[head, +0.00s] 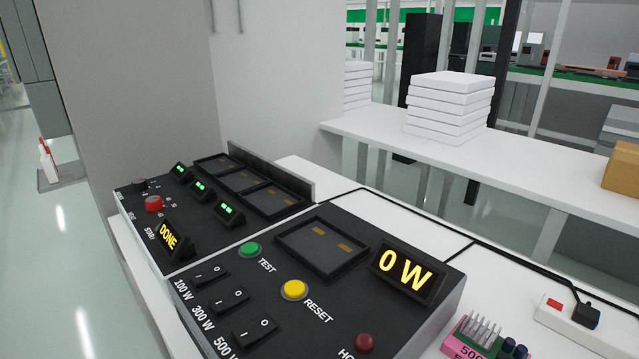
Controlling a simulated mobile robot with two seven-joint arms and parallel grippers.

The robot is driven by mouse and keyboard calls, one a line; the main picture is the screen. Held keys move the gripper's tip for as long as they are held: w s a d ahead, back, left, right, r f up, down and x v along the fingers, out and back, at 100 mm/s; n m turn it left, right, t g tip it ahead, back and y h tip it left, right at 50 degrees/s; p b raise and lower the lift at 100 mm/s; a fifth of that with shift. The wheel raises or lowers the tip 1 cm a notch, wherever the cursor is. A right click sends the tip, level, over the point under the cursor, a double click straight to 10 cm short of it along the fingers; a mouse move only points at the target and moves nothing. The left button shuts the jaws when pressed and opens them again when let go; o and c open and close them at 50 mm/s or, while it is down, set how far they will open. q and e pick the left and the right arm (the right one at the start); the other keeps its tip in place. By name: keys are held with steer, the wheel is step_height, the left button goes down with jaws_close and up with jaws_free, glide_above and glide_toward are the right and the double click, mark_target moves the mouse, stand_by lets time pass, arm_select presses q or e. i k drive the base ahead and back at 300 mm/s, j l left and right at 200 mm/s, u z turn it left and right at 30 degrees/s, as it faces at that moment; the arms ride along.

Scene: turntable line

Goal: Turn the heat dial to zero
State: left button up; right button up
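A black control panel (128,212) stands at the left of the white bench. A small black knob (139,185) sits near its far left corner and looks like the heat dial. Its pointer and its markings are too small to read. A red button (153,203) is just in front of the knob, and a tilted display (168,241) reads DONE. Several small green-lit displays stand beside dark recessed trays (270,199) on this panel. Neither of my grippers is in view, and nothing touches the knob.
A pink block (458,345) and a power strip (570,318) are at right. White boxes (450,105) are stacked behind.

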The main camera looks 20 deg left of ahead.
mark_target(153, 202)
steer(key=u, duration=1)
